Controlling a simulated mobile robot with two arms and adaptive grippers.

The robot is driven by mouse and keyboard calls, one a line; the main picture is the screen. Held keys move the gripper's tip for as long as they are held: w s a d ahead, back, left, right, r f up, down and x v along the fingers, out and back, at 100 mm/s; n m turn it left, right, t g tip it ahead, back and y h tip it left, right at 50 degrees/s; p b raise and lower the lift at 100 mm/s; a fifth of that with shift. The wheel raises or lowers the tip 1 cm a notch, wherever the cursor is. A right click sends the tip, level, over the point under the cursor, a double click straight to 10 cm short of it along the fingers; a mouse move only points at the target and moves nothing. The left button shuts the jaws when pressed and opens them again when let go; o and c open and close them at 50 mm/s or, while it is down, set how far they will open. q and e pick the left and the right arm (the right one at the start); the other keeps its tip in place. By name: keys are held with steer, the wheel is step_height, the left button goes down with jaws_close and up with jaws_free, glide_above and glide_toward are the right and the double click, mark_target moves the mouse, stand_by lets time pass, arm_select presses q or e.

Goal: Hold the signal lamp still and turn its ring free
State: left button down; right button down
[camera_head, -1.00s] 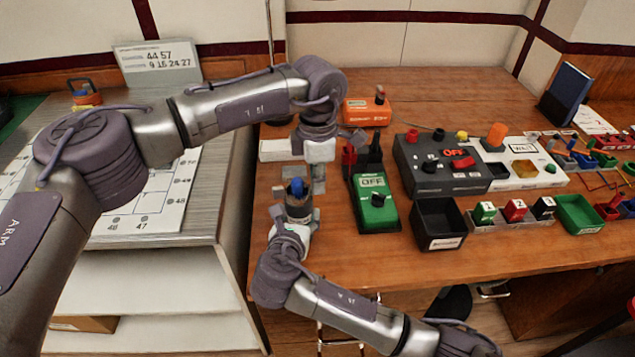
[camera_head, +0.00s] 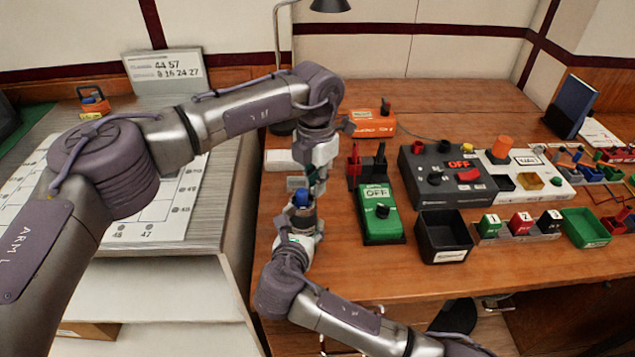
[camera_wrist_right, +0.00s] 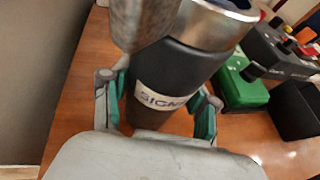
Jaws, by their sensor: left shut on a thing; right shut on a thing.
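The signal lamp (camera_head: 301,215) stands upright near the table's left front, with a blue lens (camera_head: 301,196) on top. In the right wrist view it is a dark cylinder with a partly hidden label (camera_wrist_right: 160,97) and a shiny metal ring (camera_wrist_right: 205,25) around its top. My right gripper (camera_head: 302,238) is shut on the lamp's dark body, and its teal pads press both sides in the wrist view (camera_wrist_right: 160,112). My left gripper (camera_head: 314,188) comes down from above and is shut on the ring. Its finger hides part of the ring in the wrist view.
A green OFF box (camera_head: 378,222) stands right of the lamp, with red and black plugs behind it. A black bin (camera_head: 443,238), a grey switch unit (camera_head: 447,172) and an orange box (camera_head: 372,124) stand farther right and behind. The table edge is close in front.

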arm_select(q)
steer(key=shift+w+a, duration=0.1)
arm_select(e)
steer(key=shift+d, duration=0.1)
stand_by(0.3)
arm_select(q)
steer(key=c, duration=1.2)
jaws_free()
steer(key=shift+c, duration=0.2)
step_height(320, 180, up, 12)
arm_select(e)
steer(key=shift+c, duration=1.1)
jaws_free()
steer(key=shift+s, duration=0.1)
